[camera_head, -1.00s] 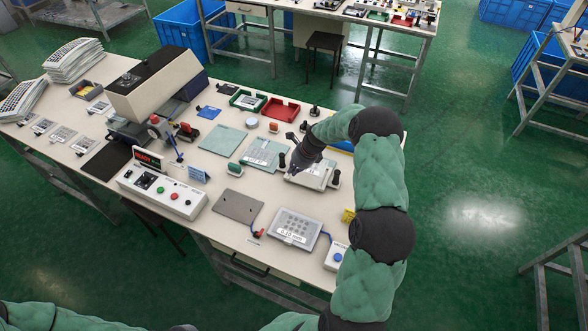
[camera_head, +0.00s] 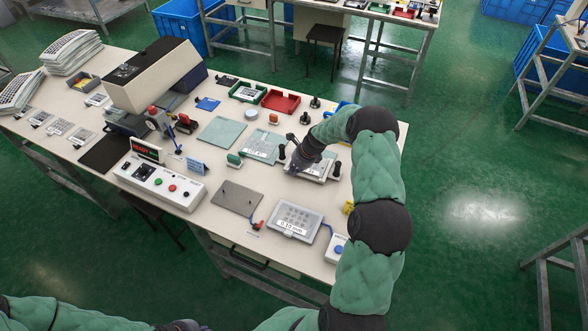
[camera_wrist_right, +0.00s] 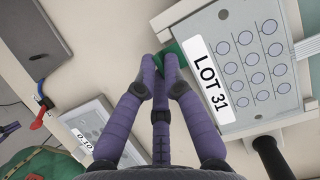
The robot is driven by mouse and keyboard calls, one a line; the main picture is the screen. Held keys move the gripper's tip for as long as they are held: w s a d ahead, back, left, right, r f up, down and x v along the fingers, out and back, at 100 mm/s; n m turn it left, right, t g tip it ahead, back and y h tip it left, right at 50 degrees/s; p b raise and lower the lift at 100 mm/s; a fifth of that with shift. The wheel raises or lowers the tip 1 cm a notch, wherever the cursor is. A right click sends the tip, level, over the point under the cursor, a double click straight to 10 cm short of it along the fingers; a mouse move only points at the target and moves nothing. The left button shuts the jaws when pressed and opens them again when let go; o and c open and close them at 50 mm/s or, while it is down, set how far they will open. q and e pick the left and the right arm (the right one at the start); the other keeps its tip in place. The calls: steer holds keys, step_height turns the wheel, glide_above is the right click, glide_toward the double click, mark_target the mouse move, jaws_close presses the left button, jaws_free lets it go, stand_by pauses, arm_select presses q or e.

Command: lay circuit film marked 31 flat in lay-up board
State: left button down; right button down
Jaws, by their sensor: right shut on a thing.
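The circuit film marked LOT 31 (camera_wrist_right: 235,65) is a pale sheet with rows of round key outlines and a white label along its edge. My right gripper (camera_wrist_right: 165,62) is shut at the film's label-side edge. I cannot tell whether the whole film touches the board. My left gripper is not clearly in view.
A grey plate (camera_head: 237,197), a 0.10 mm tray (camera_head: 295,220) and a control box (camera_head: 160,186) stand nearer the front. Red (camera_head: 281,101) and green (camera_head: 247,92) trays are behind.

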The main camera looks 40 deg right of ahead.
steer(key=shift+f, duration=0.4)
stand_by(0.4)
steer(key=c, duration=1.3)
jaws_free()
steer(key=shift+o, duration=0.2)
steer(key=v, duration=1.2)
